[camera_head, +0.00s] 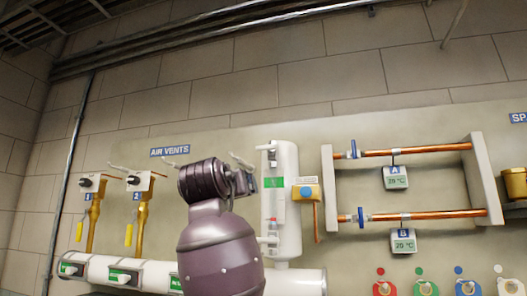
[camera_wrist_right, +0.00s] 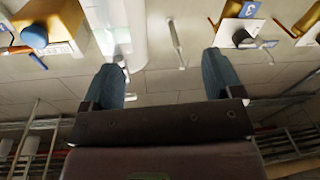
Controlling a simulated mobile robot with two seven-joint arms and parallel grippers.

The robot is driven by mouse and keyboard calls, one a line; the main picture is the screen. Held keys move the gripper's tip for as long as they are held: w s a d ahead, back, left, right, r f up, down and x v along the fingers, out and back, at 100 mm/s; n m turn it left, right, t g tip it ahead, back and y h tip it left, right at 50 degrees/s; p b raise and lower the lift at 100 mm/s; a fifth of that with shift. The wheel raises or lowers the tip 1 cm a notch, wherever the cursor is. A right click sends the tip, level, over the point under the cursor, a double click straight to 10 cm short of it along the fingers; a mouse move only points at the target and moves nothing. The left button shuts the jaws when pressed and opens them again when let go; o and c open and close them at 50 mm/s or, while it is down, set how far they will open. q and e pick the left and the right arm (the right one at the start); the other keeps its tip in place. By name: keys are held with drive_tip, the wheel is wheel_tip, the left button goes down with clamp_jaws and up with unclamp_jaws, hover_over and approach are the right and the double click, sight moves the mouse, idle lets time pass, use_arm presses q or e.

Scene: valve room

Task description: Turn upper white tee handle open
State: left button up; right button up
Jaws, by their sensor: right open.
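A white vertical cylinder (camera_head: 288,190) with a slim gauge on its left side stands right of centre in the head view. A small white tee-like handle (camera_head: 265,147) sits at the gauge's top, and a similar one (camera_head: 267,240) at its bottom. My right gripper (camera_head: 245,181) is left of the gauge, below the upper handle's height. In the right wrist view, which looks upside down, my right gripper (camera_wrist_right: 161,82) is open and empty. A thin pale rod (camera_wrist_right: 178,45) shows beyond its fingers; I cannot tell which fitting it belongs to. My left gripper is not in view.
Air vent valves with white boxes (camera_head: 137,182) hang at the left. An orange box with a blue knob (camera_head: 306,192) is close right of the cylinder. Copper pipes (camera_head: 415,150) run further right. A white horizontal tank (camera_head: 305,282) lies below.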

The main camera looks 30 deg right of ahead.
sight(267, 146)
drive_tip(key=s+r+m+g, duration=0.2)
drive_tip(key=s+r+m, duration=0.2)
drive_tip(key=s+r, duration=0.6)
use_arm(q)
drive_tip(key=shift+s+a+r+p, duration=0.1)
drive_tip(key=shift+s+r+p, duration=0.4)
drive_tip(key=shift+p, duration=0.45)
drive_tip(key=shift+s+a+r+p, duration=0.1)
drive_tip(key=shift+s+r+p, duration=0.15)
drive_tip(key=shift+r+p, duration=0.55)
use_arm(e)
drive_tip(key=shift+h, duration=0.4)
drive_tip(key=shift+w+a+r+x, duration=0.15)
drive_tip(key=shift+r+x, duration=0.05)
drive_tip(key=shift+x, duration=1.75)
drive_tip(key=shift+w+a+r+x, duration=0.15)
drive_tip(key=shift+r+x, duration=0.1)
drive_tip(key=shift+x, duration=1.7)
drive_tip(key=shift+w+a+r+x, duration=0.1)
drive_tip(key=shift+w+r+x, duration=0.1)
drive_tip(key=shift+x, duration=1.75)
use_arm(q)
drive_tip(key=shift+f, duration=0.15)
use_arm(e)
drive_tip(key=shift+s, duration=0.1)
drive_tip(key=c, duration=0.9)
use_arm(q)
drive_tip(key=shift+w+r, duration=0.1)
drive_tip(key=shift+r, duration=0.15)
